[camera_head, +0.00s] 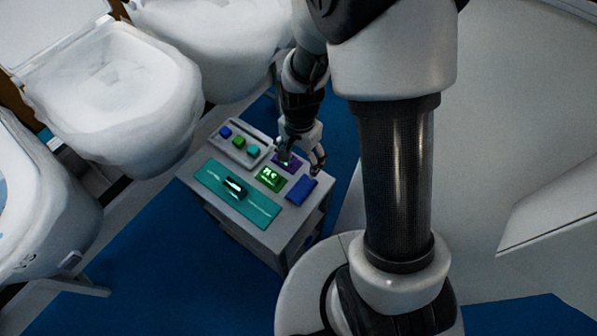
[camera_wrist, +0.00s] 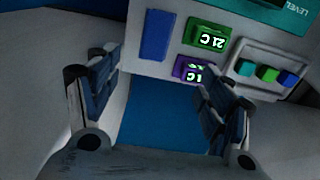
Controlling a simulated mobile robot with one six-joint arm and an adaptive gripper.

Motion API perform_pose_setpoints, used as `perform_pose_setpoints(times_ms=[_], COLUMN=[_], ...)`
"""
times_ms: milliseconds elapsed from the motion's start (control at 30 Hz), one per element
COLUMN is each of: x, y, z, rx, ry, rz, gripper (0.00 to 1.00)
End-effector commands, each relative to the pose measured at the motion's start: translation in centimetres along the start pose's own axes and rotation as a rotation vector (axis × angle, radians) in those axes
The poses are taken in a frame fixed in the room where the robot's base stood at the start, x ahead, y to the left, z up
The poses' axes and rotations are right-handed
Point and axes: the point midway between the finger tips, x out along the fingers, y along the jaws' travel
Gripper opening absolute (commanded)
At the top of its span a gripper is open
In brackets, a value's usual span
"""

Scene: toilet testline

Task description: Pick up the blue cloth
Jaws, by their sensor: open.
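The blue cloth (camera_head: 301,190) is a flat blue rectangle lying at the right corner of the white cart top (camera_head: 249,222). It also shows at the upper middle of the wrist view (camera_wrist: 155,36). My gripper (camera_head: 301,165) is above the cart's far right edge, close to the cloth but apart from it. In the wrist view its two fingers (camera_wrist: 156,100) are spread wide, with nothing between them but the blue floor and the cart edge below. The cloth lies beyond the fingertips, nearer the left finger.
A green block (camera_head: 270,178) and a purple block (camera_head: 285,163) lie beside the cloth. A tray (camera_head: 232,152) with small coloured cubes and a teal level strip (camera_head: 258,208) share the cart top. White toilets (camera_head: 115,95) stand at left. Blue floor (camera_head: 160,245) is open around the cart.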

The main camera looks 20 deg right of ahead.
Motion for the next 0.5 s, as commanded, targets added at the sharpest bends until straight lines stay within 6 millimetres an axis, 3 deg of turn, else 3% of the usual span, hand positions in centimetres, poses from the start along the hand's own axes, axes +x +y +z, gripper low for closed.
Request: perform_pose_setpoints(times_ms=[33,300,500], x=[1.5,7.5,10.1], y=[0.2,0.2,0.2], z=[0.1,0.1,0.1], rx=[0.000,-0.002,-0.002], ry=[-0.004,-0.003,-0.002], rz=[0.005,0.004,0.002], gripper=[0.73,0.73,0.73])
